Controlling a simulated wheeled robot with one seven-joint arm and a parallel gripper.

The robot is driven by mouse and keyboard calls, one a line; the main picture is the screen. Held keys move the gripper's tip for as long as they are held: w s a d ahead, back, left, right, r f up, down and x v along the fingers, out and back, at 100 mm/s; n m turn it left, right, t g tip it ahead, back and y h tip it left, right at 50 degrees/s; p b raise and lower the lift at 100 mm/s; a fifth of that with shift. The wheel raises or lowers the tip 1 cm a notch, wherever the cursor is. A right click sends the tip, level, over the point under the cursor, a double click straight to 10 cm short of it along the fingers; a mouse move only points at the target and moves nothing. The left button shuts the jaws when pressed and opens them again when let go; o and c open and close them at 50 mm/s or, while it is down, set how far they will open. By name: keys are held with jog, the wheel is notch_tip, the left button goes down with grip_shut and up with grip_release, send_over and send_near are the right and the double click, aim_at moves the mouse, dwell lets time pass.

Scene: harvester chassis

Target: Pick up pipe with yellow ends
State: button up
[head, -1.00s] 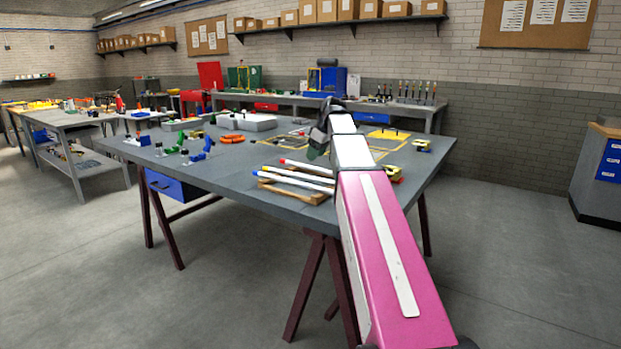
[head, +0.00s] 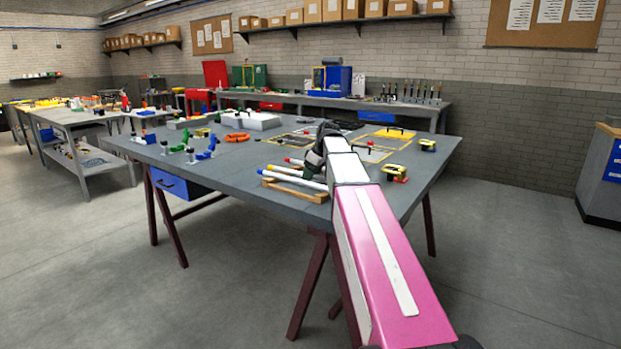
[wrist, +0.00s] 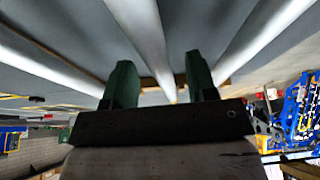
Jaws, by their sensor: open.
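Three white pipes lie side by side on a low wooden rack (head: 290,190) at the table's front edge. The middle pipe (head: 290,173) seems to have a yellow end; the near pipe (head: 297,181) has a blue end and the far one a red end (head: 289,160). My arm hides their right parts. In the wrist view, my gripper (wrist: 160,80) is open, its two green fingers to either side of the middle pipe (wrist: 145,40). The other pipes lie outside the fingers. I cannot tell whether the fingers reach down around it or touch it. Pipe ends are not clear there.
The grey table (head: 230,170) also holds an orange part (head: 237,137), blue clamp-like parts (head: 207,150) and a yellow-black tool (head: 395,172) right of my arm. Other benches stand behind.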

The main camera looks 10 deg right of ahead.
grip_shut()
